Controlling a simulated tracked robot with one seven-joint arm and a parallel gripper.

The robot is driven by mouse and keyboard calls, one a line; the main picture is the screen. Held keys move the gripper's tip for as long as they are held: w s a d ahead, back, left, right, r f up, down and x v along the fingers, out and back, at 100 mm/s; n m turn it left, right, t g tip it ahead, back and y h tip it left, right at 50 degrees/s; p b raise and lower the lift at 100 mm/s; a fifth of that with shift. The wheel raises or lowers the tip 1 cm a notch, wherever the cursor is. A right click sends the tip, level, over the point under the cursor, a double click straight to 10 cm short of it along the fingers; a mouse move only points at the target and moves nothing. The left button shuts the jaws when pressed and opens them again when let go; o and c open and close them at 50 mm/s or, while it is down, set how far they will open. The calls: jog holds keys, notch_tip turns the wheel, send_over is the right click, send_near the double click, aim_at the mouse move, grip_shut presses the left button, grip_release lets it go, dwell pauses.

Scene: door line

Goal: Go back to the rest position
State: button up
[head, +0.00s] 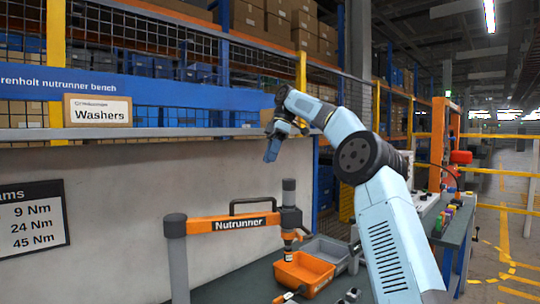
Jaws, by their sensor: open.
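My arm rises from the lower right and bends at a dark elbow joint toward the upper left. My gripper (271,152) hangs at its end, fingers pointing down, in front of the grey wall and well above the bench. It appears empty. It is above the Nutrunner tool (238,222), apart from it. I see the fingers nearly edge-on, so the gap between them is hard to make out.
An orange bin (304,272) and a grey bin (327,252) stand on the bench (238,291) below my gripper. A "Washers" box (97,110) sits on the shelf at left. My forearm hides part of the bench.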

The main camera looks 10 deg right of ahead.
jog(key=shift+a+r, duration=0.1)
jog(key=shift+a, duration=0.05)
jog(key=shift+s+a, duration=0.1)
jog(key=s+a+m+t+h, duration=0.35)
jog(key=s+m, duration=0.35)
jog(key=s, duration=1)
jog(key=s+d+f+m+t, duration=0.1)
jog(key=s+d+f+m, duration=0.3)
jog(key=s, duration=0.5)
jog(key=s+d+f+m+t, duration=0.2)
jog(key=s+d+f+m, duration=0.2)
jog(key=s+d+f, duration=0.2)
jog(key=s+d+f+m+t, duration=0.2)
jog(key=s+d+f+m, duration=0.2)
jog(key=s+f, duration=0.4)
jog(key=s+d, duration=0.1)
jog(key=s, duration=0.4)
jog(key=shift+d+f, duration=0.3)
jog(key=shift+d, duration=0.1)
